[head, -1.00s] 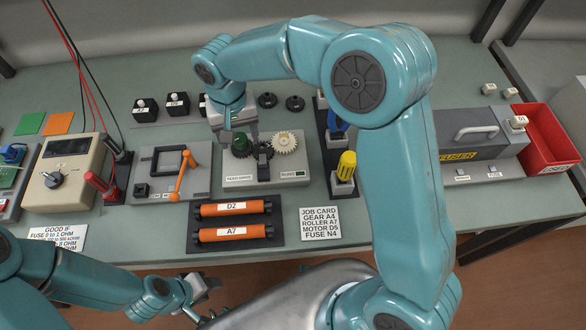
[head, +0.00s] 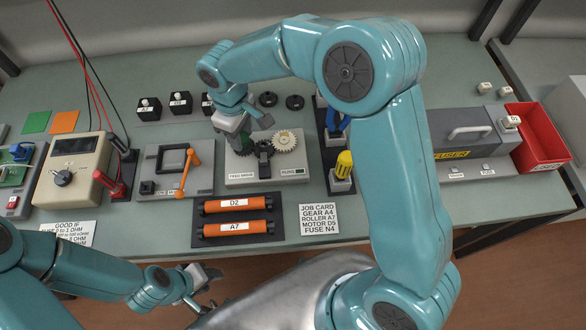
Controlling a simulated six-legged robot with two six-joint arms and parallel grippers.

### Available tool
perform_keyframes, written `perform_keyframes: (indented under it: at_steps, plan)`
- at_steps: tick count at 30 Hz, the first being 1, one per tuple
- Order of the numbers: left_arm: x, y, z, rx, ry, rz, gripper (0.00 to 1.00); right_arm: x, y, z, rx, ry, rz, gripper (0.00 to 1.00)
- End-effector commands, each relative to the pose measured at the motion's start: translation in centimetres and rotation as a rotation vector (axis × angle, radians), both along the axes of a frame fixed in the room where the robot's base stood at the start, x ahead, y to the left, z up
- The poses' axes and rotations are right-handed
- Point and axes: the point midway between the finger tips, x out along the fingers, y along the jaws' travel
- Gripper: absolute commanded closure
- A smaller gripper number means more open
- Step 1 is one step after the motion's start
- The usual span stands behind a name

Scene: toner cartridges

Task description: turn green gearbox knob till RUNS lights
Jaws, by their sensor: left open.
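The feed drive gearbox (head: 240,178) is a light grey block with a cream gear (head: 285,142), a dark gear and a RUNS label at its front right. Whether the small green RUNS lamp (head: 300,171) is lit is too small to tell. The green knob (head: 247,146) is at the gearbox's back left, mostly hidden by my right gripper (head: 251,131). That gripper reaches down at the knob with its fingers turned; their contact with it is hidden. My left gripper (head: 207,282) is open and empty, low in front of the table, away from the gearbox.
Orange rollers (head: 236,228) lie in a dark tray before the gearbox, beside a job card (head: 319,219). A crank fixture (head: 150,160) and a meter (head: 70,185) stand left. Yellow-handled (head: 344,163) and blue-handled tools stand right, near the fuser (head: 465,135) and red bin (head: 541,145).

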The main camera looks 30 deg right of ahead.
Motion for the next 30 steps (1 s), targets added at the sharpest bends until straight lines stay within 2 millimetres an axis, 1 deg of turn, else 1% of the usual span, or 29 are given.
perform_keyframes:
  at_steps: [5, 8, 18, 21, 26, 29, 30]
  plan:
    - [0.0, 0.0, 0.0, 0.0, 0.0, 0.0, 0.57, 0.0, 0.0, 0.0, -0.001, -0.001, -0.002, 0.81]
    - [0.0, 0.0, -0.4, 0.0, 0.0, 0.0, 0.57, 0.0, 0.0, -0.1, 0.0, -0.001, -0.047, 0.81]
    - [0.0, 0.0, -2.3, 0.0, 0.0, 0.0, 0.57, 0.0, -0.1, -0.2, -0.001, -0.001, -0.467, 0.81]
    - [0.0, 0.0, -2.6, 0.0, 0.0, 0.0, 0.57, 0.1, -0.1, -0.1, 0.0, -0.002, -0.561, 0.81]
    - [0.0, 0.0, -2.8, 0.0, 0.0, 0.0, 0.57, 0.1, -0.1, 0.0, 0.0, -0.002, -0.63, 0.81]
    - [0.0, 0.0, -3.4, 0.0, 0.0, 0.0, 0.57, 0.1, -0.1, -0.2, 0.0, -0.002, -0.736, 0.81]
    - [0.0, 0.0, -3.6, 0.0, 0.0, 0.0, 0.57, 0.0, -0.1, -0.2, 0.0, -0.002, -0.797, 0.81]
